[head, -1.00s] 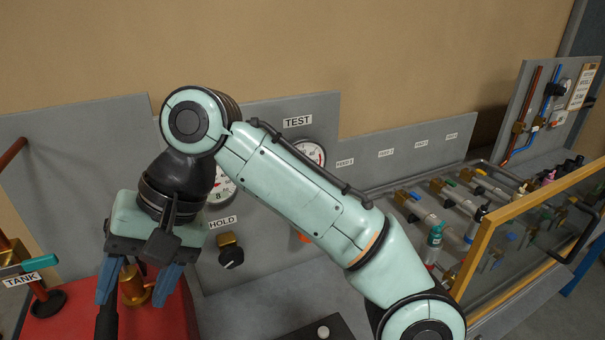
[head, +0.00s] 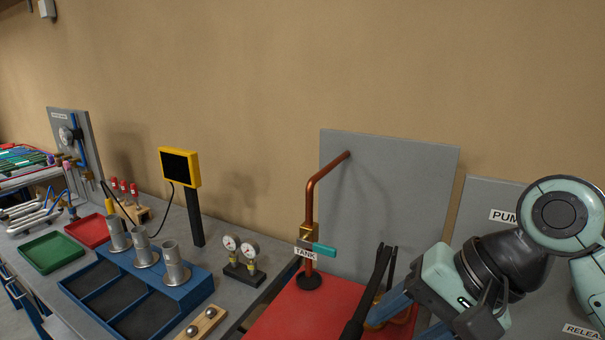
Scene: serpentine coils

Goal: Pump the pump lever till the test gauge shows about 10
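A black lever-like bar (head: 368,292) rises at a tilt beside the red tank top, in front of a brass fitting (head: 403,322). I take it for the pump lever. A second thin black bar stands just behind it. My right gripper (head: 397,318) comes in from the right, its blue fingers pointing down and left at the bar. The fingers look spread, partly cut off by the bottom edge; I cannot tell whether they touch the bar. A partly covered label starting "PUM" (head: 502,215) is on the grey panel behind. The test gauge and my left gripper are out of view.
A copper pipe with a teal-handled valve (head: 322,250) and a TANK label stands on the red tank top (head: 290,315). To the left are two small gauges (head: 241,250), a blue tray unit (head: 190,287), a yellow-framed display (head: 180,167) and a green tray (head: 50,252).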

